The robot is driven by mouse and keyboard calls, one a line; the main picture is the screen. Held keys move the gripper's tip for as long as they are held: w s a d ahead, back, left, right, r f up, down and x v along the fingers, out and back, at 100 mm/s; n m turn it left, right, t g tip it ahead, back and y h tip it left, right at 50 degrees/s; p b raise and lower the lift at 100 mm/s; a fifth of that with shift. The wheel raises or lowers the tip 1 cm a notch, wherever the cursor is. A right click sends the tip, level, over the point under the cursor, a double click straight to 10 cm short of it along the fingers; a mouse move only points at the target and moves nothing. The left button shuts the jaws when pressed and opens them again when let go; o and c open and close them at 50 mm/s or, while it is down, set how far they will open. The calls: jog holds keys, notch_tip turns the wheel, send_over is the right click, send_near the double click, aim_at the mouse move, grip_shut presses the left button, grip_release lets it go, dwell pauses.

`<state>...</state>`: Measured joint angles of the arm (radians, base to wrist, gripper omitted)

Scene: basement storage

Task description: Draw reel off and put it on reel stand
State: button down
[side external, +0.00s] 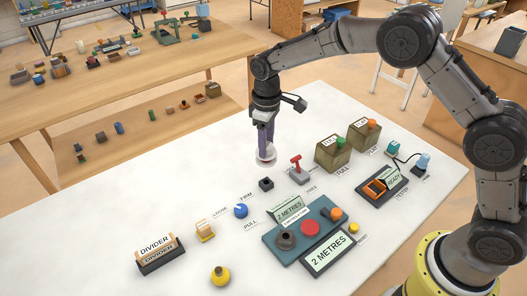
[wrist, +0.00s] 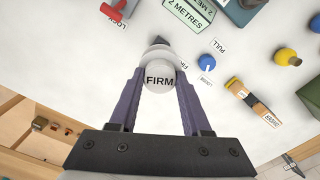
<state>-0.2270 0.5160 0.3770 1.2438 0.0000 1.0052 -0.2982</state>
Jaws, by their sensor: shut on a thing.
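My gripper (side external: 266,148) points down over the white table and is shut on a pale round reel (side external: 266,156). In the wrist view the reel (wrist: 159,78) sits between the purple fingers (wrist: 160,85), its round end face reading FIRM, with a wider pale flange behind it. A small black square block (side external: 266,184) stands on the table below the held reel, with a gap between them in the side view. In the wrist view the block (wrist: 161,41) is mostly hidden behind the reel. No label names a reel stand; I cannot tell whether this block is it.
A red lever (side external: 296,165) and olive boxes (side external: 333,151) stand to the right. A blue knob (side external: 240,211), a teal panel (side external: 277,240) and a divider holder (side external: 158,256) are nearer the camera. The white table (side external: 190,200) is clear to the left of the block.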

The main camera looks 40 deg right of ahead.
aim_at(266, 166)
dwell(0.3)
jog(key=shift+f, duration=2.9)
jog(key=shift+f, duration=1.65)
jog(key=shift+c, duration=1.4)
grip_release()
notch_tip(266, 166, up, 14)
jog(key=shift+f, duration=0.1)
